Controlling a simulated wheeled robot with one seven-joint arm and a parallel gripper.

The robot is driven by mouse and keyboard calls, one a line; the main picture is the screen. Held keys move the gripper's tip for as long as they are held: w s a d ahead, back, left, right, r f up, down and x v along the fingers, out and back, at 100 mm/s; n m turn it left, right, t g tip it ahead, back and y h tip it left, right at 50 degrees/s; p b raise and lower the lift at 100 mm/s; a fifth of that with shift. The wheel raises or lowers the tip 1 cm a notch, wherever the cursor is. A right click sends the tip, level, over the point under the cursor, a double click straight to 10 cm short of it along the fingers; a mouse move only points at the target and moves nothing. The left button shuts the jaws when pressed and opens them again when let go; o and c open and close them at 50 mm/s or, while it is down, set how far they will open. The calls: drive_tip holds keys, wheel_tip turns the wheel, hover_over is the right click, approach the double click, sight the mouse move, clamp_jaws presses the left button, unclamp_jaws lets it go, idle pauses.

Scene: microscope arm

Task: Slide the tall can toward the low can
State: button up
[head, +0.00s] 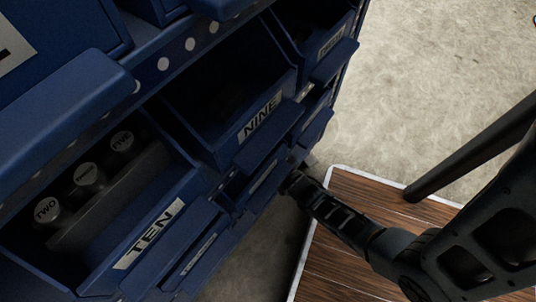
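No tall can and low can can be told apart in the head view. My gripper (291,183) is at the end of my dark arm, close to the lower blue bins and well right of the cylinders. Its fingers are too dark and small to read.
A blue rack of bins fills the left, with the TEN bin (150,236) and the dark-inside NINE bin (262,118) protruding. A wood-topped surface with a pale edge (352,190) lies under my arm. Open concrete floor (430,70) is at upper right.

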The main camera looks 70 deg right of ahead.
drive_tip(key=c, duration=0.9)
drive_tip(key=shift+s, duration=0.15)
